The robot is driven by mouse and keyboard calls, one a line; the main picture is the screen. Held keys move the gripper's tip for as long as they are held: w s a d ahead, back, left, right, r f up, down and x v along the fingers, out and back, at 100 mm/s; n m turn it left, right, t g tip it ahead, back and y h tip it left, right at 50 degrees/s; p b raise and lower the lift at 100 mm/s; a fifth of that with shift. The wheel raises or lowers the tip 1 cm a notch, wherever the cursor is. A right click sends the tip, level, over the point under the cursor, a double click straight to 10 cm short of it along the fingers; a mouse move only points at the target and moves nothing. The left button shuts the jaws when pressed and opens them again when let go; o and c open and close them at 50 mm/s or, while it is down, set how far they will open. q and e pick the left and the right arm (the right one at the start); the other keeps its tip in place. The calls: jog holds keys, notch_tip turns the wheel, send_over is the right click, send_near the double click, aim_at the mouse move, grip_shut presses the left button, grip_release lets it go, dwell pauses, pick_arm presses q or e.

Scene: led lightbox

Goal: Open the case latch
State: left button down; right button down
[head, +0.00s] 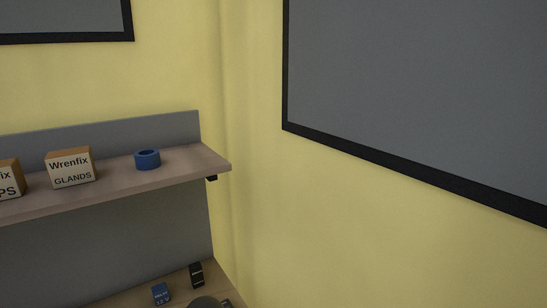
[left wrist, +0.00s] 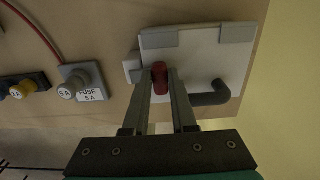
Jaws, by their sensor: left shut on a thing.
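The case (left wrist: 205,55) is a pale box with grey corner pieces, in the upper right of the left wrist view on a wooden surface. A red latch piece (left wrist: 161,84) is at its left side. My left gripper (left wrist: 163,73) is shut on this red piece, with one finger on each side of it. The fingers hide part of the case's edge. A dark bent bar (left wrist: 210,97) sticks out at the case's lower right. The case and both grippers are out of the head view.
A fuse holder (left wrist: 81,82) labelled "FUSE 5A" and a dark block with yellow and blue terminals (left wrist: 20,90) sit left of the case; a red wire (left wrist: 38,30) runs above. In the head view, a shelf (head: 120,183) holds boxes (head: 70,168) and blue tape (head: 147,159).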

pick_arm(q)
jog(key=shift+s+a+r+t+h+p, duration=0.3)
jog(key=shift+h+p, duration=0.1)
jog(key=shift+p, duration=0.2)
jog(key=shift+a+r+t+h, duration=0.1)
jog(key=shift+a+t+h, duration=0.15)
jog(key=shift+h, duration=0.25)
jog(key=shift+d, duration=0.1)
